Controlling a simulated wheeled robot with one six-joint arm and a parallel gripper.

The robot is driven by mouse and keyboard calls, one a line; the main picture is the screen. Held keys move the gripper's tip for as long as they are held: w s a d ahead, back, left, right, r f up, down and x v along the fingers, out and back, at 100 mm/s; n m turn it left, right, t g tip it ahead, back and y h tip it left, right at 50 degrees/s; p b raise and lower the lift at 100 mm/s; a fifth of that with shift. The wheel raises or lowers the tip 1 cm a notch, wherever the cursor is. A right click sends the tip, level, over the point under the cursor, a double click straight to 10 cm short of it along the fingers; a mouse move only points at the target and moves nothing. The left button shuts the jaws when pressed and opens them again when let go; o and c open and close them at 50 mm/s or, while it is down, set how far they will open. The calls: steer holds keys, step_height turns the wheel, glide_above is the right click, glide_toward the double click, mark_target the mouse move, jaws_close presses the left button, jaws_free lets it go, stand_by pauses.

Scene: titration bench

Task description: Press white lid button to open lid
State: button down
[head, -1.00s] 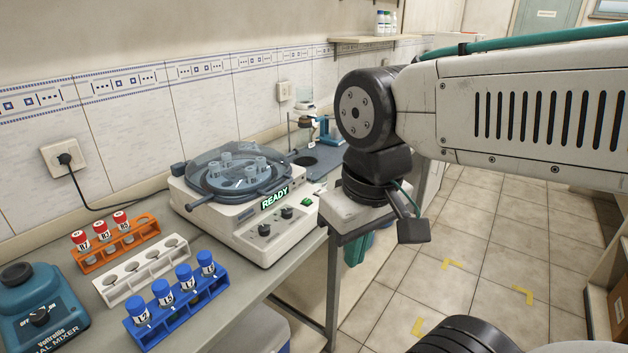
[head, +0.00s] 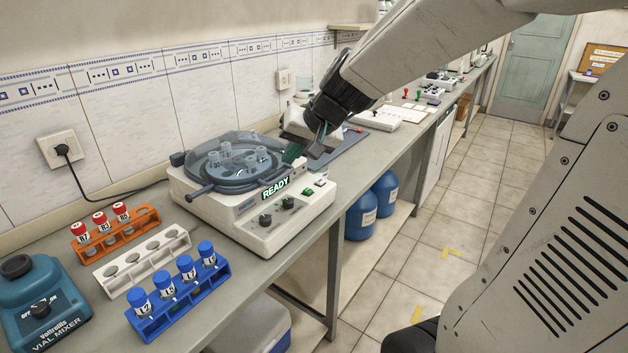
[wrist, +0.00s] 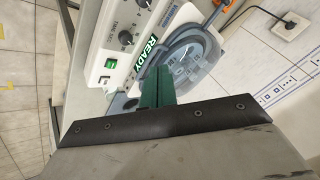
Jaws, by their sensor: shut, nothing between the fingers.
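The white centrifuge (head: 262,232) stands on the bench with its clear round lid (head: 222,160) down over the rotor. Its panel shows a lit green READY display (head: 275,187). A green switch (head: 308,191) sits right of the display, with a small white button (head: 320,182) just behind it. In the wrist view the green switch (wrist: 106,80) and white button (wrist: 109,62) show left of READY. My gripper (head: 290,154) is shut and empty, above the right edge of the lid and apart from the button. Its green fingers (wrist: 155,86) also show in the wrist view.
Blue (head: 178,302), white (head: 140,262) and orange (head: 117,237) tube racks stand left of the centrifuge, with a vial mixer (head: 38,300) further left. A grey mat (head: 340,150) lies behind my gripper. Blue containers (head: 362,214) sit below the bench.

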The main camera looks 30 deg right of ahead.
steer(key=w+d+f+m+t+h, duration=0.2)
steer(key=w+d+m, duration=0.1)
steer(key=w+d, duration=0.4)
steer(key=m+h, duration=0.2)
glide_above(322, 183)
steer(key=f, duration=0.2)
steer(key=shift+r, duration=0.15)
steer(key=shift+y, duration=0.3)
steer(key=shift+f, duration=4.45)
steer(key=shift+f, duration=0.15)
steer(key=shift+f, duration=0.25)
